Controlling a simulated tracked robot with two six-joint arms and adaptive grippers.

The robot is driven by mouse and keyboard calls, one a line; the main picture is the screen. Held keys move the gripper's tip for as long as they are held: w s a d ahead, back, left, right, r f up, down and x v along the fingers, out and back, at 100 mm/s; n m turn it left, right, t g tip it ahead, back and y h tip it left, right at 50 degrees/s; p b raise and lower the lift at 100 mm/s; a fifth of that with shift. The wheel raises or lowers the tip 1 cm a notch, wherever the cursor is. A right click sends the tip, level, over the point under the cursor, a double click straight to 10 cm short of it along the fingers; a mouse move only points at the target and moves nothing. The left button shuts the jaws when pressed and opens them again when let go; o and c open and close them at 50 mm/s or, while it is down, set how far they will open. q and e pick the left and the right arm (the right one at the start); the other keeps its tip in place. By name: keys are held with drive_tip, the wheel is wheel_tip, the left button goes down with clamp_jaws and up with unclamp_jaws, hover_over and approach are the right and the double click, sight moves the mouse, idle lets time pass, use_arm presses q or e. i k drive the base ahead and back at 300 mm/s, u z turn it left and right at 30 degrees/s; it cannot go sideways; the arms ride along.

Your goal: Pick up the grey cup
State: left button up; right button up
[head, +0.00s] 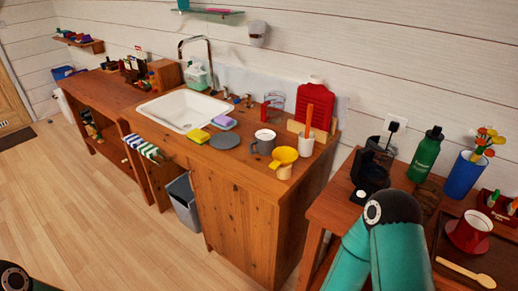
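The grey cup (265,141) stands upright on the wooden sink counter (232,184), near its front edge. Its handle points left. A round grey disc (225,140) lies to its left, and a yellow cup-like thing with a wide rim (285,160) stands close in front of it to the right. Neither of my grippers shows in the head view. Only a teal link of my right arm shows at the lower right, and a small dark part of mine at the lower left corner.
A white sink (184,110), yellow sponge (198,136), white holder (306,145), glass (273,104) and red board (315,106) share the counter. A right-hand table carries a dark glass appliance (371,171), green bottle (426,154), blue cup (464,175) and red cup (471,232). The floor at left is clear.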

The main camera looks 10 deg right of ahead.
sight(262, 145)
drive_tip(key=u, duration=1.15)
drive_tip(key=i, duration=2)
drive_tip(key=z, duration=2.05)
drive_tip(key=k, duration=0.4)
drive_tip(key=z, duration=0.35)
